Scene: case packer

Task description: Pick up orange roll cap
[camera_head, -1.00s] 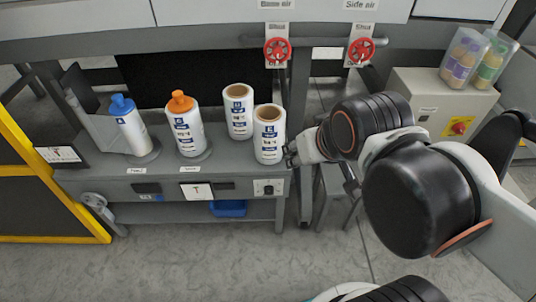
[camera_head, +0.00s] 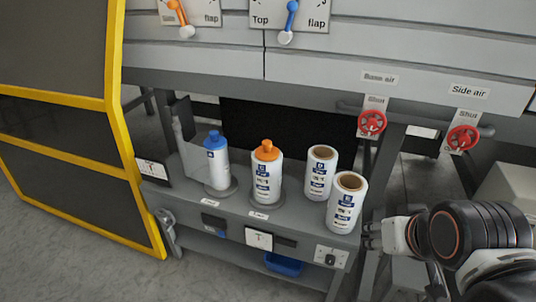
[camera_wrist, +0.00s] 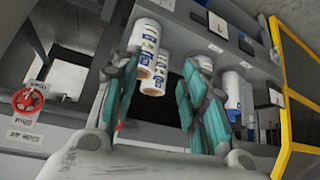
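The orange roll cap (camera_head: 266,151) sits on top of a white labelled roll (camera_head: 267,182), which stands upright on a round base on the grey shelf (camera_head: 290,218). My gripper (camera_head: 374,236) is at the right of the shelf, beside the front uncapped roll (camera_head: 345,203) and well apart from the cap. In the wrist view my gripper (camera_wrist: 160,68) has its teal-padded fingers spread, with nothing held between them. Two uncapped rolls show beyond the fingers there. The orange cap cannot be made out in that view; a finger covers part of the shelf.
A blue-capped roll (camera_head: 215,165) stands left of the orange-capped one. Another uncapped roll (camera_head: 320,172) stands behind the front one. Red valves (camera_head: 372,123) hang above the shelf at right. A yellow-framed guard (camera_head: 130,165) bounds the left. A blue bin (camera_head: 284,264) sits below.

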